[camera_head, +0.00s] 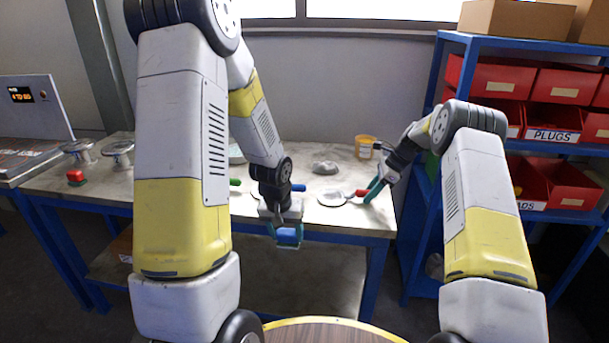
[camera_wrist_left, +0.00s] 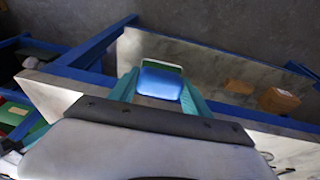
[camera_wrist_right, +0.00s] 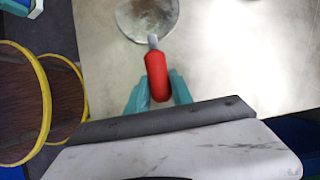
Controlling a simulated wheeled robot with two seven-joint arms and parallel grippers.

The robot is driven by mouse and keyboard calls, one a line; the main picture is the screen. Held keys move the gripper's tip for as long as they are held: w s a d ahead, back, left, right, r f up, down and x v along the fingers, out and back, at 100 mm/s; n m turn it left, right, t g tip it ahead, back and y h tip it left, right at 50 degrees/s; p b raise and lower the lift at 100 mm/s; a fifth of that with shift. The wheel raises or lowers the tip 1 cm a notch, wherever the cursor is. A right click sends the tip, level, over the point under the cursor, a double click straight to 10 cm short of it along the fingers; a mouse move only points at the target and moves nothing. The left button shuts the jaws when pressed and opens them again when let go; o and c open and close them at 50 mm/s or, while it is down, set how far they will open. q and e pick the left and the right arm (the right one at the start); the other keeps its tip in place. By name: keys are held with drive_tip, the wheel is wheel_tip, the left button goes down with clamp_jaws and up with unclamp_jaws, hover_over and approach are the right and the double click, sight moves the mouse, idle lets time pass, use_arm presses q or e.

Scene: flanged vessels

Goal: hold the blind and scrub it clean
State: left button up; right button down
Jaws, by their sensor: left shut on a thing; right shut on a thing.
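The blind (camera_head: 335,198) is a flat grey disc with a red handle (camera_head: 362,193), at the front right of the table. My right gripper (camera_head: 373,190) is shut on the red handle. The right wrist view shows the disc (camera_wrist_right: 147,15) beyond the fingers, partly cut off by the top edge, with the red handle (camera_wrist_right: 157,78) between them. I cannot tell whether the disc touches the tabletop. My left gripper (camera_head: 287,232) is shut on a blue scrubber (camera_head: 288,236), held in front of the table's front edge. The left wrist view shows the scrubber (camera_wrist_left: 160,82) with a green and white layer.
The table (camera_head: 345,218) also bears a grey lump (camera_head: 325,167), an orange cup (camera_head: 364,147) and a blue handle (camera_head: 298,187) partly behind my left arm. Flanged vessels (camera_head: 119,152) and a red object (camera_head: 75,177) stand left. A blue shelf (camera_head: 430,180) with red bins is right.

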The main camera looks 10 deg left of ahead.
use_arm(q)
drive_tip(key=shift+w, duration=0.1)
idle(0.3)
drive_tip(key=shift+g, duration=0.6)
drive_tip(key=w+d+r, duration=0.1)
drive_tip(key=w, duration=0.3)
drive_tip(key=w+d+r, duration=0.1)
drive_tip(key=w+r, duration=0.1)
drive_tip(key=w, duration=0.3)
drive_tip(key=w+d+r, duration=0.2)
drive_tip(key=w, duration=0.2)
drive_tip(key=shift+w+r, duration=0.2)
drive_tip(key=shift+w, duration=0.1)
drive_tip(key=w+d+r+g, duration=0.2)
drive_tip(key=w+d+r, duration=0.4)
drive_tip(key=d+r, duration=0.15)
drive_tip(key=shift+w+f+y, duration=0.2)
drive_tip(key=shift+f+y, duration=0.1)
drive_tip(key=shift+f, duration=1.65)
